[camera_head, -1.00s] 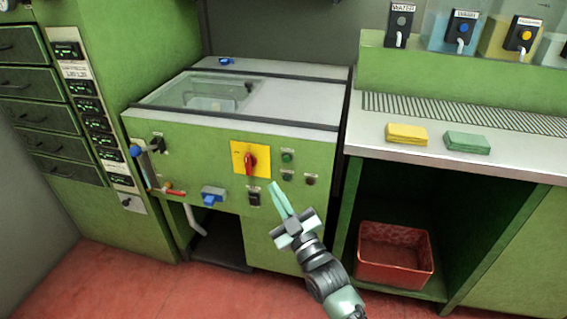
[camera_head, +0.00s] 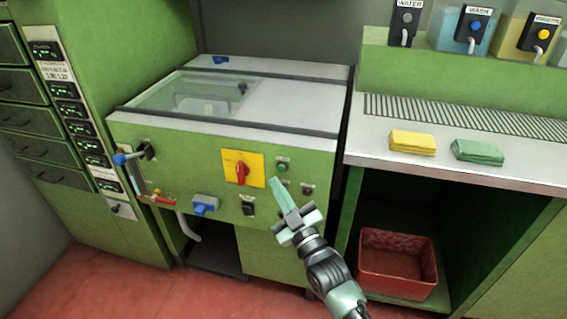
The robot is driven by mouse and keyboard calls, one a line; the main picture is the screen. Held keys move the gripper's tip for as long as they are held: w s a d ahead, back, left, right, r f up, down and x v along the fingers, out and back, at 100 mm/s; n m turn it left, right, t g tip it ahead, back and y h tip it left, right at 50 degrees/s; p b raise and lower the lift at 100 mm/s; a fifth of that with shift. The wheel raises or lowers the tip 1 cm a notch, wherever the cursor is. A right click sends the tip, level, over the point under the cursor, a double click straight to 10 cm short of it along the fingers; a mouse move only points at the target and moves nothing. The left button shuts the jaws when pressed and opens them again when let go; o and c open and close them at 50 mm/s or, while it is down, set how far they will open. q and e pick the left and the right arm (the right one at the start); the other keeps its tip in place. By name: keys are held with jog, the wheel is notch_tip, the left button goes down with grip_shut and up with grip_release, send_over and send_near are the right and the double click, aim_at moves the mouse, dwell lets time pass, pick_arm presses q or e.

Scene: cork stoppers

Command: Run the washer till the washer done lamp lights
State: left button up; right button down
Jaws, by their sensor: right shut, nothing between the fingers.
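The washer (camera_head: 165,160) is a green cabinet with a grey top and a glass lid (camera_head: 190,92). Its front has a yellow plate with a red rotary switch (camera_head: 242,172). Right of the plate are a green button or lamp (camera_head: 282,167) and a dark reddish one (camera_head: 307,190); I cannot tell whether either is lit. A black switch (camera_head: 248,207) sits below the plate. My right gripper (camera_head: 274,182) is shut and empty, its tips in front of the panel just right of the yellow plate. It partly hides a control there. I cannot tell whether it touches. My left gripper is not in view.
A blue-handled valve (camera_head: 125,158), a red-handled valve (camera_head: 162,199) and a blue fitting (camera_head: 205,204) stick out from the front. A red bin (camera_head: 397,264) stands below.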

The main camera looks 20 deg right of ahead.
aim_at(281, 169)
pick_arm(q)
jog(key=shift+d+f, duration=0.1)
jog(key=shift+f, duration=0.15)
pick_arm(e)
jog(key=shift+w+d, duration=0.55)
jog(key=shift+w, duration=0.2)
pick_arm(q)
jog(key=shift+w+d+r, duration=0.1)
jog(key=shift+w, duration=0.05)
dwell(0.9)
pick_arm(e)
jog(key=shift+w+r, duration=0.1)
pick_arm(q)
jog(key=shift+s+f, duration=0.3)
pick_arm(e)
jog(key=shift+w+d, duration=0.25)
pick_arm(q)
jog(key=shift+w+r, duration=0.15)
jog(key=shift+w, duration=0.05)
pick_arm(e)
jog(key=shift+w+d, duration=0.1)
jog(key=shift+w, duration=0.05)
